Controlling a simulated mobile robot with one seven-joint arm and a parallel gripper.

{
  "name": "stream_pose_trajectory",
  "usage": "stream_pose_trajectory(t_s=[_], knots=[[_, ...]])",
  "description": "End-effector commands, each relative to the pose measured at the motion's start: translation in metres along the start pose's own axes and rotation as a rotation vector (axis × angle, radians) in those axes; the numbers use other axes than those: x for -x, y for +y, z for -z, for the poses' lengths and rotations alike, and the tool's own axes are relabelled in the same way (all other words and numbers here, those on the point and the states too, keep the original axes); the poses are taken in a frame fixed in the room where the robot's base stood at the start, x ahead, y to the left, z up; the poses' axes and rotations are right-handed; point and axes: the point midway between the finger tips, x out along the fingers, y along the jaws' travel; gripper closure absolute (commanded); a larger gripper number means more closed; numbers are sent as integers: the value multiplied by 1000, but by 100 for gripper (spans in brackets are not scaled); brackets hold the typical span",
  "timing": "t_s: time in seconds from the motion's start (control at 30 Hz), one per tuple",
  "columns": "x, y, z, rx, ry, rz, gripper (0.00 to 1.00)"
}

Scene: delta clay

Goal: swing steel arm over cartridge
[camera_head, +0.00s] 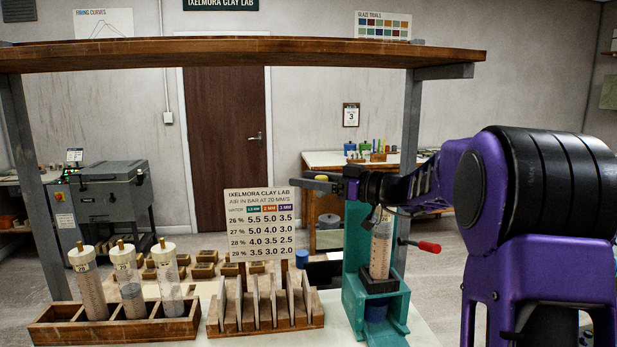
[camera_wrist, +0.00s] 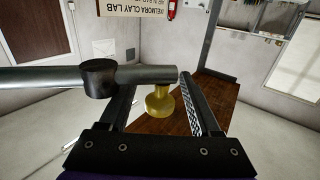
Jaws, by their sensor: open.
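My gripper (camera_head: 350,182) is open at the stand's top, and in the wrist view my gripper (camera_wrist: 157,84) straddles the knob. Contact cannot be told.
A wooden rack (camera_head: 115,330) with several capped tubes stands front left. A slotted wooden stand (camera_head: 265,318) and a printed chart (camera_head: 262,217) are beside the teal stand. A red-tipped lever (camera_head: 428,247) sticks out right. A wooden shelf (camera_head: 240,55) crosses overhead.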

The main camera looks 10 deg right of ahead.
Motion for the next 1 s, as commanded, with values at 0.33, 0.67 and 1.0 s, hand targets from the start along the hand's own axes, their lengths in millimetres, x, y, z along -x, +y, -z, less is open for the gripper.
stream_pose_trajectory(t_s=[0.33,0.67,1.0], knots=[[-2,0,0,0,0,-1,47],[-2,0,0,0,0,-1,100],[-2,0,0,0,0,-1,100]])
